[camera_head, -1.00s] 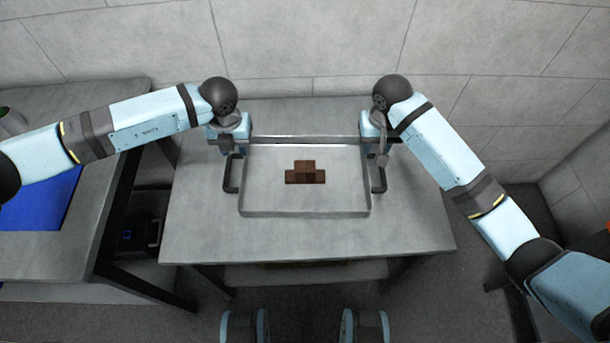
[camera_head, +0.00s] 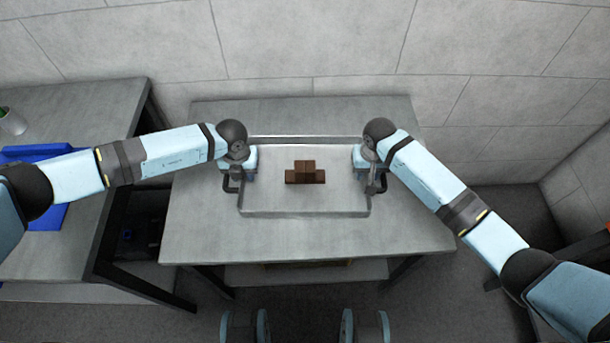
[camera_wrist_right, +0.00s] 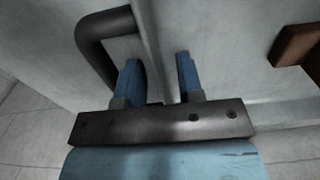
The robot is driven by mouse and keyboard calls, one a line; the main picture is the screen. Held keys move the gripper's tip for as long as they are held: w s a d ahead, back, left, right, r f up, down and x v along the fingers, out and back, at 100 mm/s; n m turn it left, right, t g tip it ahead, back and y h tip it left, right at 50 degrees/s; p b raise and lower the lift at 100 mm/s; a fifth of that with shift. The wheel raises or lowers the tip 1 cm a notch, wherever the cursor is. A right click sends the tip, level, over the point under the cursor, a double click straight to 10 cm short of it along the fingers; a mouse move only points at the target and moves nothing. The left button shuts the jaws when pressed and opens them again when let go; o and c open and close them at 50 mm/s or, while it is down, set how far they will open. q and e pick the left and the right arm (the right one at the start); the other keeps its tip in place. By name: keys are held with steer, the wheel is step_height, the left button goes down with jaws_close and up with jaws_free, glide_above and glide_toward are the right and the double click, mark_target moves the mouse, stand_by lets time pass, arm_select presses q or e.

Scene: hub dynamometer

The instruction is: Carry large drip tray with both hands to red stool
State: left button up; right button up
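The large drip tray (camera_head: 304,208), a shallow metal tray with dark handles on its left and right sides, lies on the grey table. Brown blocks (camera_head: 306,173) sit in it. My left gripper (camera_head: 234,180) is over the left handle, its fingers hidden by the wrist. My right gripper (camera_head: 372,180) is at the right handle. In the right wrist view, its two blue fingers (camera_wrist_right: 159,78) are apart, above the tray's side wall, with the dark handle (camera_wrist_right: 88,45) beside the left finger. No red stool is clearly seen.
The grey table (camera_head: 310,240) has bare room in front of the tray. A second table (camera_head: 60,260) at the left carries a blue item (camera_head: 50,215). A wall stands behind. A small red patch (camera_head: 607,228) shows at the right edge.

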arm_select(q)
jaws_close()
arm_select(e)
jaws_close()
arm_select(q)
steer(key=shift+w+r, duration=0.1)
arm_select(e)
steer(key=shift+w+r, duration=0.1)
steer(key=shift+r, duration=0.05)
stand_by(0.9)
